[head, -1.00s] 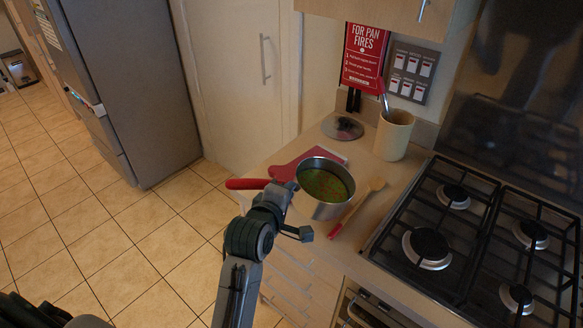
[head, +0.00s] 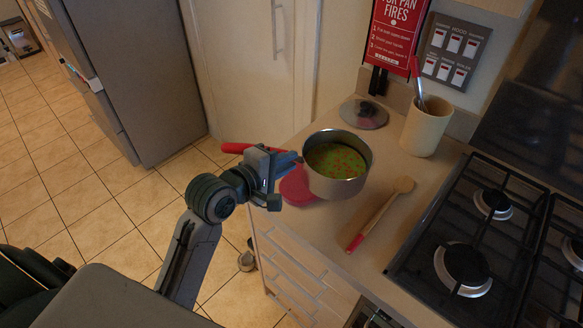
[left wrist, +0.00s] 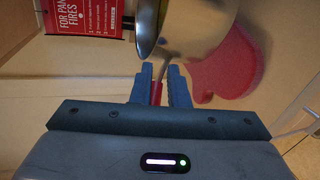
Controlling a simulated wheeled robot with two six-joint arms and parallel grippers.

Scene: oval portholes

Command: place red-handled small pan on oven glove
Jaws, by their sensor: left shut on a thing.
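The small pan (head: 337,182) is steel with a red handle (head: 234,148) and holds green soup with orange bits. My left gripper (head: 276,165) is shut on the handle, close to the pan body; its fingers also show in the left wrist view (left wrist: 158,88). In the left wrist view the glove (left wrist: 228,68) shows beside and beyond the pan (left wrist: 190,28). The pan looks roughly upright; whether it touches the glove is unclear. My right gripper is not visible.
A wooden spoon with a red handle (head: 380,213) lies right of the pan on the counter (head: 398,166). A glass lid (head: 364,114) and a utensil pot (head: 426,127) stand behind. The gas hob (head: 490,250) is at right. The counter's left edge is near my gripper.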

